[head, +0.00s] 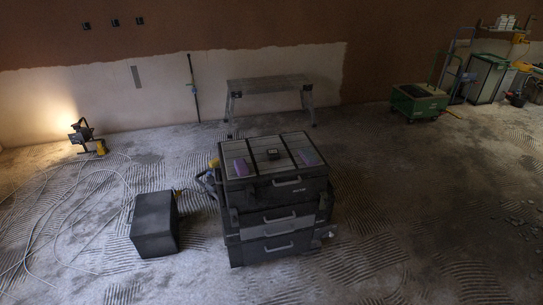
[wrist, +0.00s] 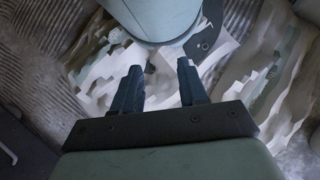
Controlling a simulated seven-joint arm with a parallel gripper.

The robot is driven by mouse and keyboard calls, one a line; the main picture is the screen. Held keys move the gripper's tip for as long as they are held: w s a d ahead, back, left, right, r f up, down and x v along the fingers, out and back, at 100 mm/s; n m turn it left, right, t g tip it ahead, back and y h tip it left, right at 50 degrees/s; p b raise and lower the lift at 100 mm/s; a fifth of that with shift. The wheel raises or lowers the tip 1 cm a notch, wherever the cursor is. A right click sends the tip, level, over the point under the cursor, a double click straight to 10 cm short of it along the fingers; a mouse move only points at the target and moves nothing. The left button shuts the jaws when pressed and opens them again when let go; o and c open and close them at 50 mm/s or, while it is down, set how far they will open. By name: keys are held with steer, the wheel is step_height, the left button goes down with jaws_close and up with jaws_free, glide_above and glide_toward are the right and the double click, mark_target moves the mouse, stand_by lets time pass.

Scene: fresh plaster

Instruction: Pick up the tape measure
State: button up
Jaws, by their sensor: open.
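A small dark block with a lighter mark (head: 273,154) sits in the middle of the top of the black toolbox stack (head: 275,218); it looks like the tape measure, but it is too small to be sure. My gripper (wrist: 158,72) shows only in the wrist view. Its two dark fingers are apart with nothing between them. The tape measure does not show in the wrist view, and the head view does not show my gripper, so I cannot tell the distance between them.
Purple blocks lie left (head: 240,168) and right (head: 306,157) on the stack top. A black case (head: 154,224) stands left of the stack, a trestle (head: 268,88) behind it. Cables (head: 70,215) and a lit lamp (head: 80,131) are farther left. Pale scraps (wrist: 265,65) lie below my gripper.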

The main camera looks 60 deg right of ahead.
steer(key=shift+o, duration=0.3)
steer(key=o, duration=0.9)
steer(key=shift+o, duration=0.2)
